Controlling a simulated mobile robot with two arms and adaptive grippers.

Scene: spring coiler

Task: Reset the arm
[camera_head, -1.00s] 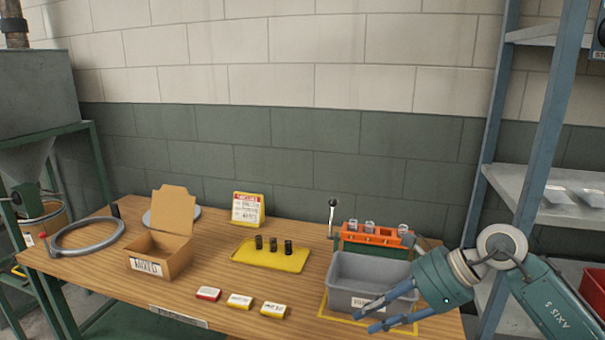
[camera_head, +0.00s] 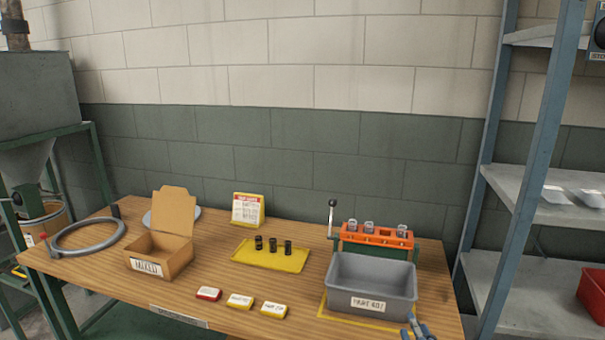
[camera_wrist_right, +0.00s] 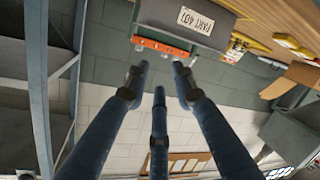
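My right gripper (camera_head: 418,328) shows only as blue fingertips at the bottom edge of the head view, beside the front right corner of the grey bin (camera_head: 345,284). In the right wrist view its three fingers (camera_wrist_right: 160,75) are spread open with nothing between them. The rest of the right arm is out of the head view. My left gripper is in neither view.
The wooden table (camera_head: 215,290) holds a cardboard box (camera_head: 177,252), a yellow tray (camera_head: 262,260) with three dark cylinders, several small labelled blocks, and an orange rack (camera_head: 376,236) behind the bin. Blue-framed shelving (camera_head: 530,160) stands at the right.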

